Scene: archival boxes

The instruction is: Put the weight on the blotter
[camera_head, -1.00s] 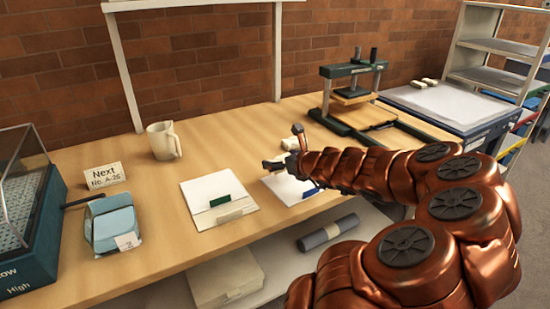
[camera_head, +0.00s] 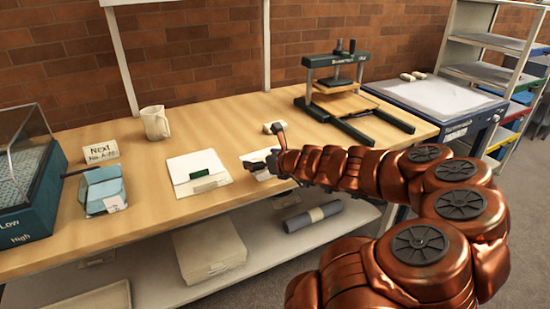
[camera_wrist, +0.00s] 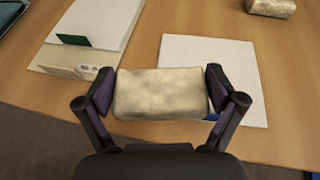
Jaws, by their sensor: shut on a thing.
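My gripper (camera_wrist: 160,92) is shut on a pale, mottled, stone-like block, the weight (camera_wrist: 160,97), held crosswise between its two fingers in the wrist view. A plain white sheet (camera_wrist: 212,60), apparently the blotter, lies on the table behind and to the right of the block. The block overlaps its near left part in the picture. I cannot tell whether the block touches it. A bit of blue shows by the right finger. In the head view my gripper (camera_head: 262,164) is over this sheet (camera_head: 254,157), and the held weight is not clearly visible.
A book press (camera_head: 340,85) stands back right.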

